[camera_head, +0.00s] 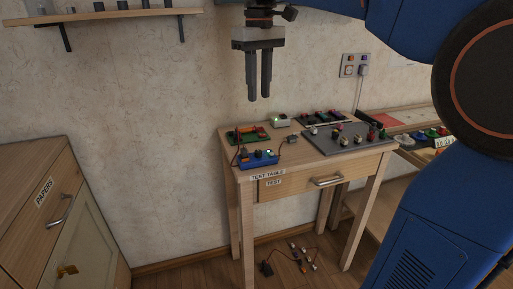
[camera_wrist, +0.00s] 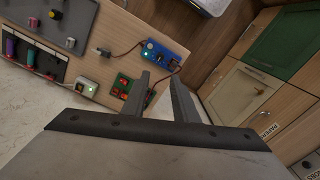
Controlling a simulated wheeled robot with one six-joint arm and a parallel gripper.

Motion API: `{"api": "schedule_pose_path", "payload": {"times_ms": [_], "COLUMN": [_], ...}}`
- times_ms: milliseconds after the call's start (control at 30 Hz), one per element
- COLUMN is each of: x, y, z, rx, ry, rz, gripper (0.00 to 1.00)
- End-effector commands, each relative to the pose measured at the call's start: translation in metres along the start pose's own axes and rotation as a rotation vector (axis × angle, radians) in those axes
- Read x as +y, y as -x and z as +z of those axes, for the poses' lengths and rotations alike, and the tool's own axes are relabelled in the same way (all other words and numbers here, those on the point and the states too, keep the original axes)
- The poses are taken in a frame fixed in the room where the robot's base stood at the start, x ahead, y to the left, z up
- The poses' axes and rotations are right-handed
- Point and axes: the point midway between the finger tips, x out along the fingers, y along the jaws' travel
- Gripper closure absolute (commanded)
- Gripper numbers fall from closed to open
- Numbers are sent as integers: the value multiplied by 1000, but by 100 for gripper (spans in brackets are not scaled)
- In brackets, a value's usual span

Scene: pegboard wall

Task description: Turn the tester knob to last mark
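A small blue box (camera_head: 259,160) that looks like the tester sits at the front left of the test table (camera_head: 295,160). It also shows in the wrist view (camera_wrist: 160,54), with a light or dial and small parts on top. I cannot make out its knob or marks clearly. My gripper (camera_head: 259,98) hangs high above the table's back left, pointing down, clear of everything. In the wrist view its fingers (camera_wrist: 162,85) are apart with nothing between them.
A red-and-green board (camera_head: 248,134) lies behind the blue box. A pale device with a green light (camera_head: 279,120) stands at the back. A grey panel with several knobs (camera_head: 340,138) covers the right. A wall shelf (camera_head: 105,16) is at upper left, a cabinet (camera_head: 60,215) lower left.

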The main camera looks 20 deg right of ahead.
Motion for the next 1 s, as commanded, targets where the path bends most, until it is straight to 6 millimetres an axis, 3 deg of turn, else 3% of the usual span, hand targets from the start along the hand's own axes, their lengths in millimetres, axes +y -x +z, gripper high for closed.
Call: {"api": "schedule_pose_path", "payload": {"times_ms": [267,1000], "x": [0,0], "y": [-25,-151], "z": [0,0], "rx": [-4,-3], "ry": [2,3], "rz": [-1,-1], "gripper": [74,74]}}
